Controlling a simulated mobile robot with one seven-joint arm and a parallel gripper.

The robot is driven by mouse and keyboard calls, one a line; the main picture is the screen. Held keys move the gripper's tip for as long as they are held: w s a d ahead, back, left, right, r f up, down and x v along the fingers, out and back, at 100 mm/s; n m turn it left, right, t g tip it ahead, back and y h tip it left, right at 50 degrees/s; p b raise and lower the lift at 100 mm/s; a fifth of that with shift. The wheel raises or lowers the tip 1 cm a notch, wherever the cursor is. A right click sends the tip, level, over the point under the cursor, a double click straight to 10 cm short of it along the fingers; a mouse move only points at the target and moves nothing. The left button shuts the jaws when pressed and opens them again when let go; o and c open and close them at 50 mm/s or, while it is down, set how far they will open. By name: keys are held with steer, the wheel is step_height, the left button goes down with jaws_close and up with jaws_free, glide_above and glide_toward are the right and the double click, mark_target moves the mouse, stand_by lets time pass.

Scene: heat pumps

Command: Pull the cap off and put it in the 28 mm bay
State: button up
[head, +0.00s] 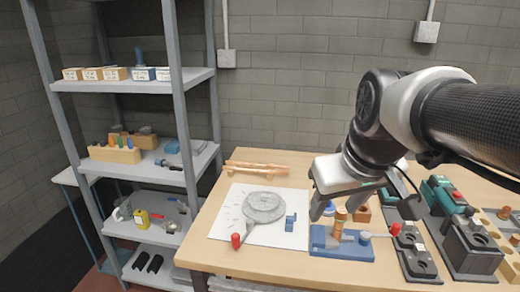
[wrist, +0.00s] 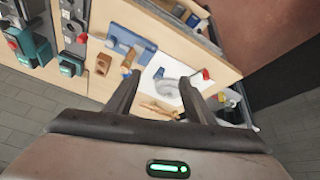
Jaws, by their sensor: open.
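A blue fixture (head: 330,243) lies on the bench's front part, with a short upright copper-coloured piece (head: 340,222) on it. The top of this piece looks like the cap, but its edge is too small to make out. The fixture (wrist: 130,43) and the copper-coloured piece (wrist: 126,64) also show in the wrist view, the piece close to the left finger's tip. My gripper (wrist: 158,82) is open, with nothing held between its fingers. In the head view it hangs above and behind the fixture. No 28 mm marking is readable, so I cannot tell which place is that bay.
Copper pipes (head: 256,168) lie behind. A small wooden block (head: 363,214) stands behind the fixture. Dark tool stands (head: 470,248) crowd the right. Labelled boxes (head: 115,73) sit on the shelf rack.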

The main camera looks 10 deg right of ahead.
mark_target(343, 211)
steer(key=shift+w+d+m+g, duration=0.5)
steer(key=shift+w+d+m, duration=0.1)
steer(key=shift+w+d, duration=4.35)
steer(key=b+x, duration=0.3)
steer(key=x, duration=1.2)
steer(key=shift+f, duration=0.35)
steer(key=shift+d, duration=0.1)
jaws_close()
